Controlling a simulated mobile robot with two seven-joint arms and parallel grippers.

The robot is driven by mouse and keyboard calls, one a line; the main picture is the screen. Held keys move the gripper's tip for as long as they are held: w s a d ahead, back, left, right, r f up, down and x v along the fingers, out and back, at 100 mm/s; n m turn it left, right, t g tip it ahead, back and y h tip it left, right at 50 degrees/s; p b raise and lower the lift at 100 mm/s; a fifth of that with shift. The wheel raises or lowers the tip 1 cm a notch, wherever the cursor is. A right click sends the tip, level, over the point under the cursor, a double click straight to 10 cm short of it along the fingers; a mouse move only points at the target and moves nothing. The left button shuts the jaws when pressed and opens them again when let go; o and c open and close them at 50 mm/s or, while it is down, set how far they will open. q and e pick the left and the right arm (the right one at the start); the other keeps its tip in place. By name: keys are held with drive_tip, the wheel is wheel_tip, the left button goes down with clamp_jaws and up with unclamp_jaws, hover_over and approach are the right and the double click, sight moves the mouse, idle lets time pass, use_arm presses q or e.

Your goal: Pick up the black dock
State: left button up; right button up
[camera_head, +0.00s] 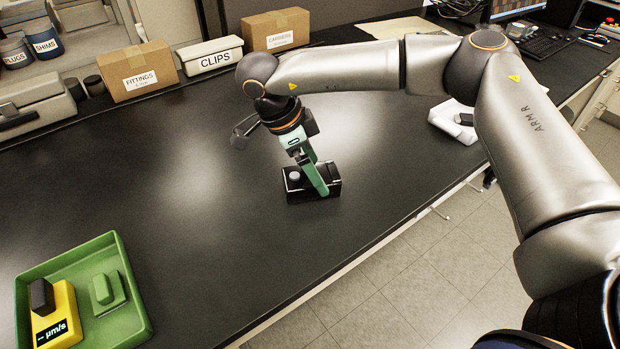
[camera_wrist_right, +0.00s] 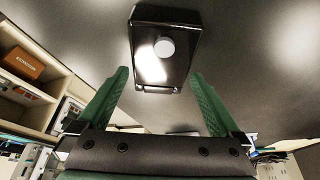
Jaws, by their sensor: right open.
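The black dock (camera_head: 295,196) sits on the dark bench top near its front edge. It is a low glossy black block with a round grey knob on top. My right gripper (camera_head: 318,178) points down at the dock, and its green fingers hide part of it in the head view. In the right wrist view, the dock (camera_wrist_right: 150,72) lies ahead of the fingertips, roughly centred between them. The two green fingers of the right gripper (camera_wrist_right: 159,74) are apart with nothing between them. Whether a finger touches the dock cannot be told. My left gripper is not in view.
A green tray (camera_head: 137,318) at the lower left holds a yellow meter (camera_head: 66,308) and a green piece (camera_head: 103,290). Boxes labelled FITTINGS (camera_head: 137,80), CLIPS (camera_head: 208,58) and CARNERS stand at the back. A white holder (camera_head: 445,118) is to the right. Bench around the dock is clear.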

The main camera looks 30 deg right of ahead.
drive_tip(key=shift+x, duration=1.25)
drive_tip(key=c, duration=1.3)
drive_tip(key=shift+o, duration=0.2)
drive_tip(key=shift+r, duration=0.1)
drive_tip(key=shift+w+r, duration=0.1)
drive_tip(key=shift+r, duration=0.45)
drive_tip(key=s+a+r+b, duration=0.1)
drive_tip(key=s+a+r, duration=0.8)
drive_tip(key=a+r, duration=0.1)
drive_tip(key=shift+s+a+r, duration=0.2)
drive_tip(key=shift+r, duration=0.7)
